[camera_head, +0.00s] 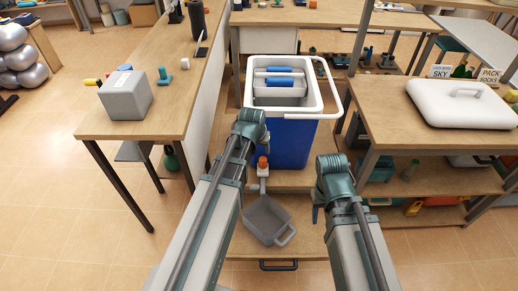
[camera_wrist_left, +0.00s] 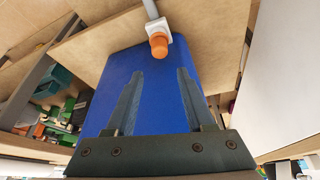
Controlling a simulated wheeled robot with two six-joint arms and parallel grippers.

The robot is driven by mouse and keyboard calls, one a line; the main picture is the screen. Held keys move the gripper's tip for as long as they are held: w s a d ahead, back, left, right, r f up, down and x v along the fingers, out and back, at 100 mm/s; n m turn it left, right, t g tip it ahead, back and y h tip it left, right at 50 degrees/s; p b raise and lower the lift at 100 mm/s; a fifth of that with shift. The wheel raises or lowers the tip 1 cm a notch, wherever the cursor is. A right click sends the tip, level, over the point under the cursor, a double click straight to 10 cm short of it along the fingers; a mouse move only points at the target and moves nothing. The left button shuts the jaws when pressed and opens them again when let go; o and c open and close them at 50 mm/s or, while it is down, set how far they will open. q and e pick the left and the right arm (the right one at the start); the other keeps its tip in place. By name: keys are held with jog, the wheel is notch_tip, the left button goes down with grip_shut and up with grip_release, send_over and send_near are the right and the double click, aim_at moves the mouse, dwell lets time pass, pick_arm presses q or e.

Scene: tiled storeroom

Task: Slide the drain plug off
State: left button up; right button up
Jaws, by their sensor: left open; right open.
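The drain plug (camera_head: 262,163) is a small orange cap on a grey-white spout low on the front of the blue cooler (camera_head: 293,145). In the left wrist view the plug (camera_wrist_left: 158,46) lies just beyond my left fingertips, roughly centred between their lines. My left gripper (camera_wrist_left: 160,72) is open and empty, with the cooler's blue wall behind its fingers. In the head view the left gripper (camera_head: 252,128) is in front of the cooler, above the plug, its fingers mostly hidden. My right gripper (camera_head: 318,203) is off to the right, holding nothing visible.
A grey tray with a handle (camera_head: 266,222) sits below the spout on a low wooden shelf. The cooler's white handle (camera_head: 335,88) sticks out right. A wooden table (camera_head: 150,75) with a grey box stands left; another with a white lid (camera_head: 460,104) stands right.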

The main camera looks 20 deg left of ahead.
aim_at(263, 159)
pick_arm(q)
jog(key=b+x, duration=1)
jog(key=x, duration=0.2)
jog(key=shift+f+b, duration=0.15)
jog(key=shift+b, duration=0.15)
grip_shut()
